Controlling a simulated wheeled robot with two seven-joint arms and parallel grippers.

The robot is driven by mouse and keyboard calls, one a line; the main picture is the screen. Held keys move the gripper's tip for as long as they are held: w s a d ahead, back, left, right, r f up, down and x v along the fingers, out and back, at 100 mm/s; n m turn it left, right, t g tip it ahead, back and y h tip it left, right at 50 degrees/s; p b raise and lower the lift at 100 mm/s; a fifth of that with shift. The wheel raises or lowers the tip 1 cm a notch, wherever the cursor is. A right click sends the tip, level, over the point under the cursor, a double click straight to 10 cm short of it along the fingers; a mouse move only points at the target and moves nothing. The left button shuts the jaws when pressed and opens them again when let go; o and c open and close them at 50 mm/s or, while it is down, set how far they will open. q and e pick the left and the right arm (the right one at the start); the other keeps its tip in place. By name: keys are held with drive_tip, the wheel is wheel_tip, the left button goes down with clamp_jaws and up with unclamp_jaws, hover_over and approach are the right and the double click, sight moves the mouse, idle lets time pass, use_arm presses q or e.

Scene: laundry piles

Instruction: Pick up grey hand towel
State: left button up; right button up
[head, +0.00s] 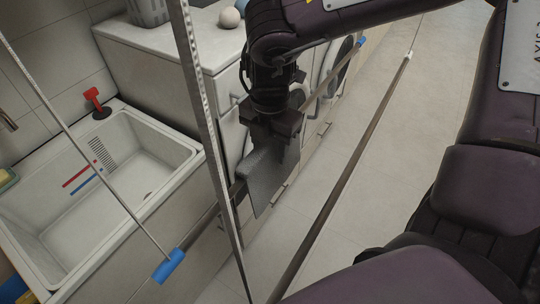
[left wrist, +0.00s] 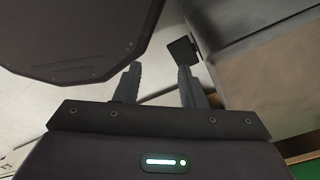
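The grey hand towel (head: 262,183) hangs at the long brown rod with blue ends in the middle of the head view. My right gripper (head: 282,150) points down at the towel's upper part, its fingers overlapping it in the picture. The fingertips are dark and partly hidden, so I cannot tell whether they are closed on the cloth. My left gripper (left wrist: 158,82) shows only in the left wrist view. Its two fingers are apart with nothing between them.
The rod's blue end (head: 169,265) is near a white sink (head: 60,235) at left. A metal upright (head: 207,130) and a second brown bar (head: 350,165) stand close to the right gripper. White cabinets (head: 150,57) are behind. Tiled floor (head: 385,150) is open at right.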

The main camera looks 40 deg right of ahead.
drive_tip(key=c, duration=0.5)
drive_tip(key=shift+c, duration=1.3)
use_arm(q)
drive_tip(key=shift+s+f, duration=0.1)
drive_tip(key=shift+s, duration=0.65)
